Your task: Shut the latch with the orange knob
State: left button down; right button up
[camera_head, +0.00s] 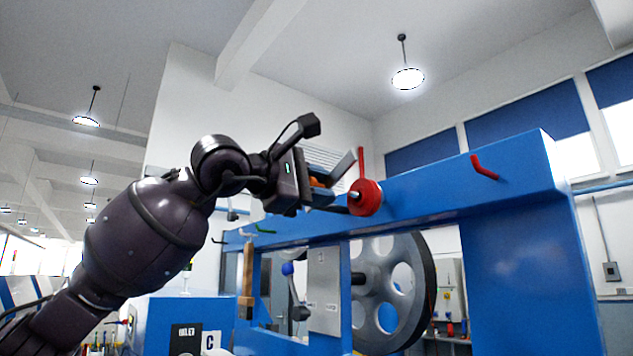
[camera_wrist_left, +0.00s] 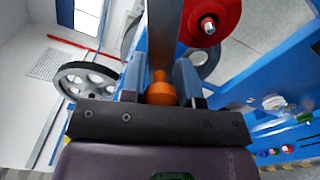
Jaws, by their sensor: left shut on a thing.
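The orange knob (camera_head: 316,182) is small and partly hidden between the fingers of my left gripper (camera_head: 322,190). In the left wrist view the knob (camera_wrist_left: 160,90) sits between the two fingertips, and the gripper (camera_wrist_left: 160,84) is shut on it. A flat grey latch bar (camera_head: 344,164) runs from the knob and slants upward in the head view. The bar also shows in the wrist view (camera_wrist_left: 175,35), running up from the knob. A red round hub (camera_head: 366,197) on the blue beam is close beside the bar. My right gripper is not in view.
The blue machine frame (camera_head: 450,192) spans the right side, with a red lever (camera_head: 484,167) on its beam. A large grey wheel (camera_head: 408,283) is below the beam. A blue-knobbed lever (camera_head: 288,269) stands further left. The space above the beam is free.

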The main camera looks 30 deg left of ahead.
pick_arm(q)
jog(key=m, duration=0.2)
jog(key=shift+s+f+m, duration=0.2)
jog(key=shift+m, duration=0.1)
jog(key=shift+f+m, duration=0.4)
jog(key=shift+m, duration=0.8)
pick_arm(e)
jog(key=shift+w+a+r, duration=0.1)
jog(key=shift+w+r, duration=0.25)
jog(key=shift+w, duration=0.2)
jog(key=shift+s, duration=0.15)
pick_arm(q)
jog(key=shift+d+f+m, duration=0.1)
jog(key=shift+m, duration=0.2)
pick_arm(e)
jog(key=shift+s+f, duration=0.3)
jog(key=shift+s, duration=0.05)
pick_arm(q)
jog(key=c, duration=0.9)
grip_release()
jog(key=shift+c, duration=0.2)
jog(key=shift+o, duration=0.4)
jog(key=shift+f, duration=0.15)
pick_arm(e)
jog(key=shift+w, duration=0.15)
pick_arm(q)
jog(key=shift+f, duration=0.1)
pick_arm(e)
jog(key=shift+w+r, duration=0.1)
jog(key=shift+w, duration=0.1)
